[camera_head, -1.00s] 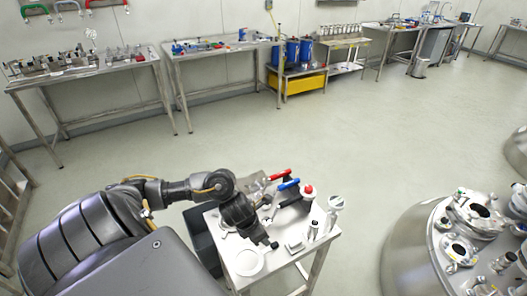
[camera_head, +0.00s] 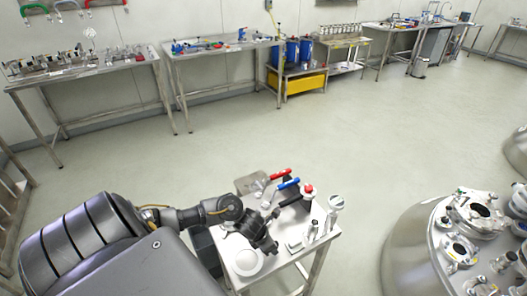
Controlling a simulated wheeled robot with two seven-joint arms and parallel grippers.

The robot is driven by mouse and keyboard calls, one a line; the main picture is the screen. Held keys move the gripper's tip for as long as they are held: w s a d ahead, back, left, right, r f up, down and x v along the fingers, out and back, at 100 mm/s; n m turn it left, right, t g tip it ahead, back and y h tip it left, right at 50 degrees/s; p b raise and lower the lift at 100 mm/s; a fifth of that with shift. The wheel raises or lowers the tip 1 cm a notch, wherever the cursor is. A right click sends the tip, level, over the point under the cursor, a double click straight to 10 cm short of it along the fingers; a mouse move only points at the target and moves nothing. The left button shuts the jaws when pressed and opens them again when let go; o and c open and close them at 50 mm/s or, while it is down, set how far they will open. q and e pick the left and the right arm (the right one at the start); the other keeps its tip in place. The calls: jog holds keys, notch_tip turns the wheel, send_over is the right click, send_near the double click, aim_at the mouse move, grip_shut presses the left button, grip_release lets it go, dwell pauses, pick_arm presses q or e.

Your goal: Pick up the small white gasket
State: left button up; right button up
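A white round flat ring or disc (camera_head: 247,263) lies on the near left part of the small metal table (camera_head: 296,262). I cannot tell whether it is the small white gasket; no smaller white ring is clear. My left gripper (camera_head: 272,244) is low over the table, just above and right of the white disc in the picture. The dark gripper and wrist hide part of the tabletop. Its fingers are too small and dark to tell whether they are open or shut. My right gripper is not in view.
Red (camera_head: 281,174), blue (camera_head: 288,184) and black (camera_head: 291,200) handles lie at the table's far side. A red-topped fitting (camera_head: 308,192) and a white-topped fitting (camera_head: 336,202) stand on the right. A large steel vessel (camera_head: 405,250) stands farther right, across open floor.

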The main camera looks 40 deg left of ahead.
aim_at(259, 255)
pick_arm(q)
grip_shut()
jog(key=shift+r, duration=0.1)
dwell(0.4)
jog(key=shift+r, duration=0.65)
jog(key=s+a+r+b, duration=0.2)
jog(key=s+r+b, duration=0.1)
jog(key=s+r, duration=0.8)
jog(key=s, duration=0.2)
jog(key=shift+s+a+r, duration=0.25)
jog(key=shift+s+a, duration=0.1)
jog(key=shift+s, duration=0.05)
